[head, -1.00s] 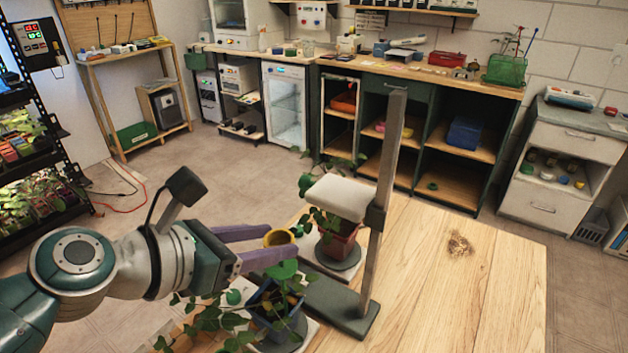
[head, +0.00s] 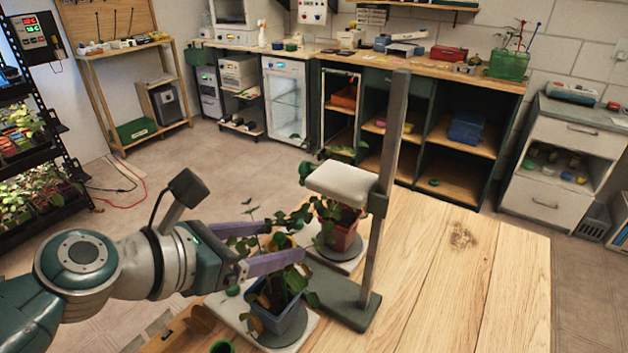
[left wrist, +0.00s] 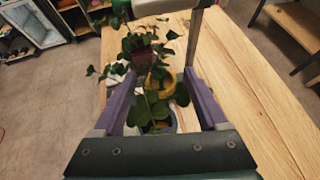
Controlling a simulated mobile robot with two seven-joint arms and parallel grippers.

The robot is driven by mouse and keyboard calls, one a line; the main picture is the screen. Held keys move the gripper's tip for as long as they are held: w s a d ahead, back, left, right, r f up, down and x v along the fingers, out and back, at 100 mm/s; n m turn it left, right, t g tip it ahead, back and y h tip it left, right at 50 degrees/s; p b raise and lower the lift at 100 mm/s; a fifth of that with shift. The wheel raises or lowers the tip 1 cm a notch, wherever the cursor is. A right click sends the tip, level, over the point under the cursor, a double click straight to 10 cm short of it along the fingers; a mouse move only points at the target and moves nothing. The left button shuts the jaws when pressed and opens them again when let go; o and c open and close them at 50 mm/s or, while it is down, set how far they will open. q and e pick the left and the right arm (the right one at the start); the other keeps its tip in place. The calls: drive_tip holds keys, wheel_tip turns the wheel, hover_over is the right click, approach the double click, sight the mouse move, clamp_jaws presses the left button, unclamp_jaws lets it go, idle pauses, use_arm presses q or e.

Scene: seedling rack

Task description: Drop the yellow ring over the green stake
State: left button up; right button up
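The yellow ring (head: 280,241) is partly hidden by leaves in the head view. In the left wrist view the yellow ring (left wrist: 160,82) lies among the foliage beyond my fingertips; whether it encircles anything is unclear. My left gripper (head: 268,244) is open, its purple fingers spread on either side of the leaves above the blue pot (head: 278,318). In the left wrist view a wide gap separates the fingers (left wrist: 162,100), with leaves between them. I cannot pick out the green stake clearly among stems and leaves. My right gripper is not in view.
A grey post (head: 388,170) on a dark base carries a white padded block (head: 343,184) close right of the plants. A second plant in a red pot (head: 342,232) stands below the block. The wooden table (head: 450,290) is clear on the right.

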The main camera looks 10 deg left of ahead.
use_arm(q)
drive_tip(key=shift+o, duration=0.7)
drive_tip(key=p+v, duration=0.2)
drive_tip(key=v, duration=0.8)
drive_tip(key=shift+f, duration=0.1)
